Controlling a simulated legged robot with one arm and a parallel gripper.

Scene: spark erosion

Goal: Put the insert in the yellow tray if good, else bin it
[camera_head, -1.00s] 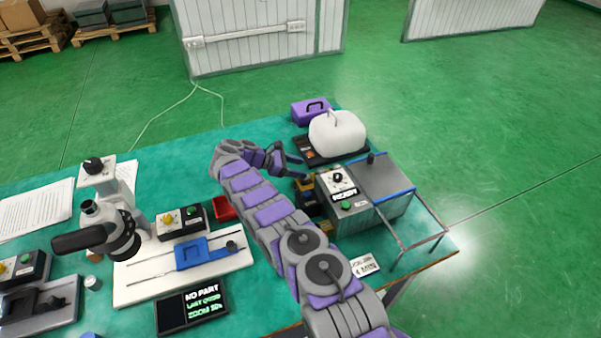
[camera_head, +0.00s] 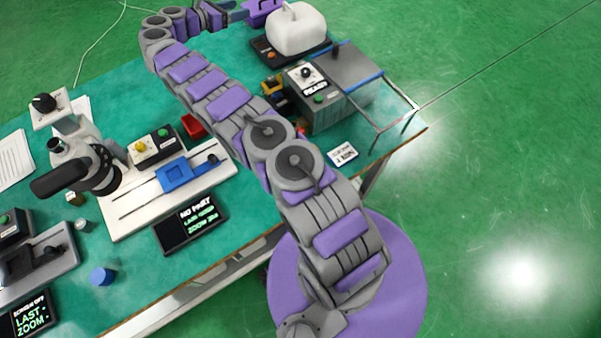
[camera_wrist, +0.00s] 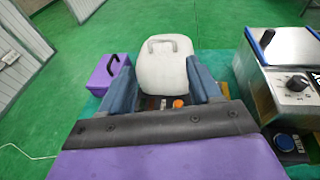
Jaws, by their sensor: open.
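My gripper (camera_head: 228,12) is at the far edge of the table, beside the white cover. In the wrist view its two blue fingers (camera_wrist: 162,85) are apart, with the handled white cover (camera_wrist: 165,70) showing beyond and between them; I cannot tell if they touch it. No insert can be made out in either view. A small yellow item (camera_head: 272,84) stands left of the grey machine; I cannot tell if it is the yellow tray. A red open container (camera_head: 194,126), possibly the bin, sits beside the microscope's button box.
The grey machine (camera_head: 318,108) has a wire frame on its right. A purple case (camera_wrist: 108,72) stands left of the white cover. The microscope (camera_head: 85,160), its blue slide (camera_head: 175,173) and a "NO PART" screen (camera_head: 190,222) fill the left side. A blue cylinder (camera_head: 102,276) stands near the front edge.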

